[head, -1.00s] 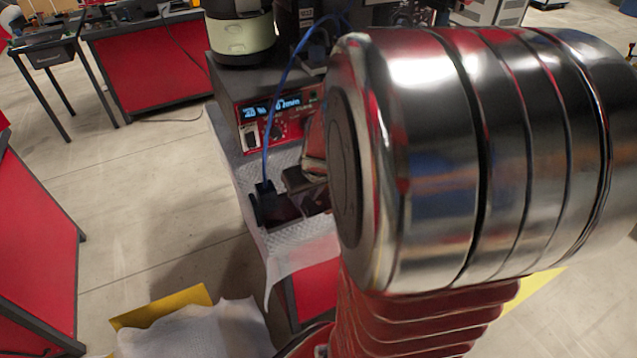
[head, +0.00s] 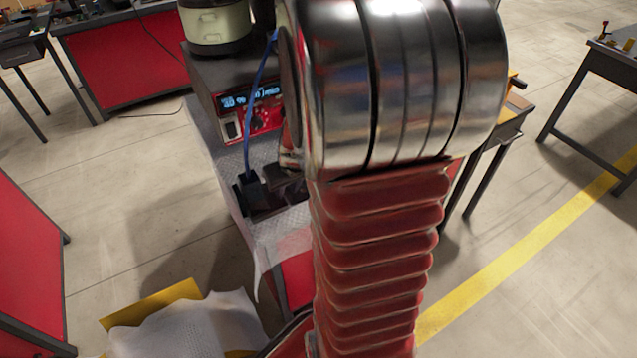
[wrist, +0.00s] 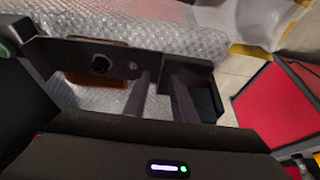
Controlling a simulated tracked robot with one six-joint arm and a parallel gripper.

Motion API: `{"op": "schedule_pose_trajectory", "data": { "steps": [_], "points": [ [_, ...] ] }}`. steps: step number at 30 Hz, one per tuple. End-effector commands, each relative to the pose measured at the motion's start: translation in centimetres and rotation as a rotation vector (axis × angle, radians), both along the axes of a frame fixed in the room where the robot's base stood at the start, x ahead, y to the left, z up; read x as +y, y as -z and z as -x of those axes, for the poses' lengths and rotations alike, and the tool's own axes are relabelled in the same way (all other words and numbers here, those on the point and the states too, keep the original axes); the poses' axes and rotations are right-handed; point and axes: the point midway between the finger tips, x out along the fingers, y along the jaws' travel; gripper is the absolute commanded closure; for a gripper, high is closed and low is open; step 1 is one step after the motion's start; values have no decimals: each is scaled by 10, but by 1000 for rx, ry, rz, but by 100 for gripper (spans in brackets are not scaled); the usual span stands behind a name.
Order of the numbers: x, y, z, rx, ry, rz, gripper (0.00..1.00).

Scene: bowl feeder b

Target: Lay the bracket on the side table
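In the wrist view, the bracket (wrist: 100,60), a dark flat metal plate with a round hole, lies across the upper left above bubble wrap. In the head view, my gripper is mostly hidden behind my arm, low over the wrapped bench top (head: 282,225). The bracket is not clear there. Two small tables stand at right, a nearer one (head: 513,122) partly behind my arm and a farther one (head: 600,65); which is the side table is unclear.
A control box (head: 240,110) with a lit display carries a cream bowl unit (head: 215,28). A blue cable (head: 258,110) runs to a black plug (head: 250,190) near my gripper. Red benches stand at left. Floor at right, with a yellow line (head: 520,255), is clear.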

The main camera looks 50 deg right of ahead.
Motion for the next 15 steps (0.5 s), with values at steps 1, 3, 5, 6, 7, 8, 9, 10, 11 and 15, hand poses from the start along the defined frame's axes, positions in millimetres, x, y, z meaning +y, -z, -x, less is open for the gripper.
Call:
{"op": "schedule_pose_trajectory", "data": {
  "steps": [1, 3, 5, 6, 7, 8, 9, 10, 11, 15],
  "points": [
    [0, 0, 0, 0, 0, 0, 76],
    [0, 0, 0, 0, 0, 0, 76],
    [0, 0, 0, 0, 0, 0, 76],
    [0, 0, 0, 0, 0, 0, 76],
    [0, 0, 0, 0, 0, 0, 76],
    [0, 0, 0, 0, 0, 0, 76],
    [0, 0, 0, 0, 1, 0, 76],
    [0, 0, 0, 0, 1, 0, 79],
    [0, 0, 0, 0, 1, 0, 81],
    [0, 0, 0, 0, 1, 0, 91]
  ]
}}
